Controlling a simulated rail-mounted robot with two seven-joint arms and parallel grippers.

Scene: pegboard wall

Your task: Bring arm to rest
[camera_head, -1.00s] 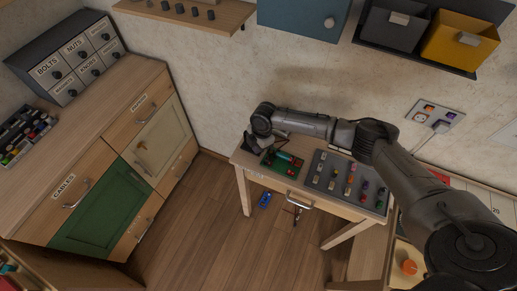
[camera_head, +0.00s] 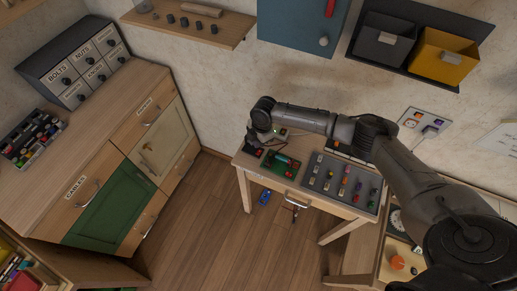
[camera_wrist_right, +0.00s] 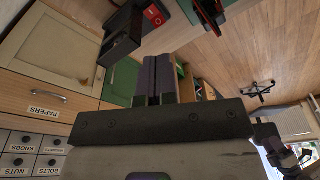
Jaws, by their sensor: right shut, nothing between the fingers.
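My right arm (camera_head: 430,190) comes in from the right and reaches across the small wooden table. Its right gripper (camera_head: 253,148) points down near the table's left back corner, beside the green board (camera_head: 279,164). In the right wrist view, the two dark fingers of this gripper (camera_wrist_right: 161,80) are together with nothing between them. My left gripper does not show.
The small table (camera_head: 247,190) also bears a grey tray (camera_head: 318,183) of small coloured parts. In the wrist view, a black box with a red switch (camera_wrist_right: 153,15) is close to the fingers. Cabinets (camera_head: 110,215) stand left. A shelf (camera_head: 190,25) hangs above.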

